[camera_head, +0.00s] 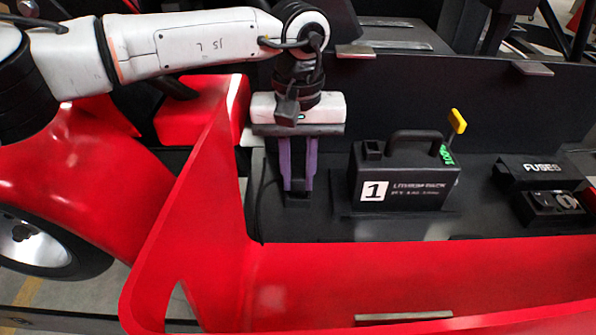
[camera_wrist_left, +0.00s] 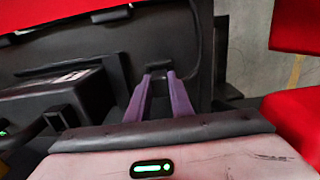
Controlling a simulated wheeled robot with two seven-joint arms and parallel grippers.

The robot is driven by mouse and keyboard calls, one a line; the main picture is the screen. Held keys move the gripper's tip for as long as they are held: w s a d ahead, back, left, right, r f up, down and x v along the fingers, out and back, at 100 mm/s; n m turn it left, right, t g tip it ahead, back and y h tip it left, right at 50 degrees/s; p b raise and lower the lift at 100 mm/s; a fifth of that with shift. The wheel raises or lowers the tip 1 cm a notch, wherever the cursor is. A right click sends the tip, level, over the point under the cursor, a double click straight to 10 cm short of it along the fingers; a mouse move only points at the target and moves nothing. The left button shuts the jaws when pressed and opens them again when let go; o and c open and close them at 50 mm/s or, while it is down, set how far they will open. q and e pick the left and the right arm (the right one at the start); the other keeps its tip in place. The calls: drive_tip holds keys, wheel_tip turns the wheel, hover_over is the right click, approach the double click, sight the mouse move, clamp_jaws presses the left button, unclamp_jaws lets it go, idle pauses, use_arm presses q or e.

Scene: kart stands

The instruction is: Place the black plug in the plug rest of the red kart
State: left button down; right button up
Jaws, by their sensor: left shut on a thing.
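My left gripper (camera_head: 297,188) points down inside the red kart (camera_head: 370,275), left of the battery pack. Its purple fingers are shut on the small black plug (camera_head: 297,200), low near the dark floor of the bay. In the left wrist view the plug (camera_wrist_left: 158,69) shows between the fingertips (camera_wrist_left: 158,78). A black cable runs down left of the fingers in the head view. The plug is dark against a dark floor, so I cannot tell whether it touches anything below. I cannot make out the plug rest. My right gripper is not in view.
A black battery pack (camera_head: 405,178) marked 1, with a handle, stands right of the gripper. A yellow tab (camera_head: 457,121) rises behind its right end. A fuse box (camera_head: 543,172) sits farther right. The kart's red side wall (camera_head: 200,190) rises left; a dark panel (camera_head: 440,95) stands behind.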

sight(298, 173)
use_arm(q)
drive_tip(key=shift+f, duration=0.2)
drive_tip(key=c, duration=1.6)
unclamp_jaws()
drive_tip(key=shift+r, duration=0.1)
wheel_tip(298, 173, up, 12)
drive_tip(key=shift+w+r, duration=0.1)
drive_tip(key=shift+r, duration=0.05)
